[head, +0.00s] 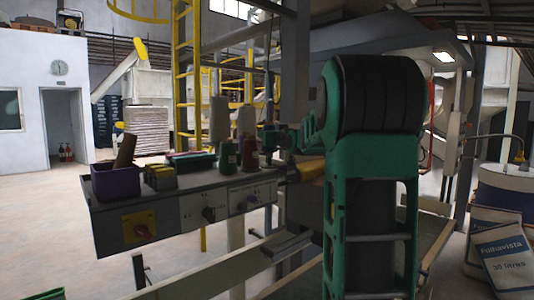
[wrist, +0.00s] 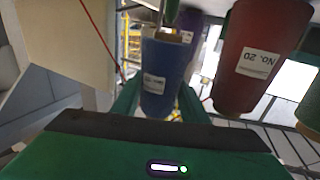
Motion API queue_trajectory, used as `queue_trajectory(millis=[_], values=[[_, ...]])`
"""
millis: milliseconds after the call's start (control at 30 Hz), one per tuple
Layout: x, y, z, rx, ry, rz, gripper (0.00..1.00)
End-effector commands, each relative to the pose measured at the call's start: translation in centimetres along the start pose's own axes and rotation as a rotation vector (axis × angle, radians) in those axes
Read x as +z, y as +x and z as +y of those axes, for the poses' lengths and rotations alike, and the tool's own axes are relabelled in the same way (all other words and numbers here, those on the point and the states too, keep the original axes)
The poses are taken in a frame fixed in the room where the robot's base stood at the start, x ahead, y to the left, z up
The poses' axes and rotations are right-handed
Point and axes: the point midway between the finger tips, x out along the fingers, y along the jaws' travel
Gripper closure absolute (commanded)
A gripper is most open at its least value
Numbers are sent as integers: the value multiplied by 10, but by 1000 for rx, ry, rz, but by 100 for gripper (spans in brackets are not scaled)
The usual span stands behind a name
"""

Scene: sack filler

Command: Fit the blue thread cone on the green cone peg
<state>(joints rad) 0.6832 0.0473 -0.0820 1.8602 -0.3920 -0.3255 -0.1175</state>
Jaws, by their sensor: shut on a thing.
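The blue thread cone (wrist: 165,72) shows in the wrist view, with a white label and its wide end at the top of the picture. My gripper (wrist: 158,98) is shut on it, one green finger on each side. In the head view my arm hides most of the gripper's surroundings, and I cannot make out the blue cone there. A small thin piece shows at the cone's wide end in the wrist view; I cannot tell whether it is the green cone peg. I cannot pick out that peg in the head view either.
A red cone (wrist: 258,55) and a purple cone (wrist: 189,24) stand close by. The head view shows a green cone (head: 228,155) and white cones (head: 219,119) on the console (head: 186,213). A purple bin (head: 115,183) stands at its left end.

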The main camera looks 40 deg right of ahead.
Motion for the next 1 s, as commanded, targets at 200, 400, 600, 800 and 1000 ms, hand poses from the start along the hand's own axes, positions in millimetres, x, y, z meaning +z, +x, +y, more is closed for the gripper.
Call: queue_trajectory(millis=[200,400,600,800,1000], values=[[15,0,1,1,0,0,89],[41,0,2,1,1,-1,89],[45,0,2,2,-1,1,89],[48,0,2,2,0,1,89],[48,0,2,2,0,0,41]])
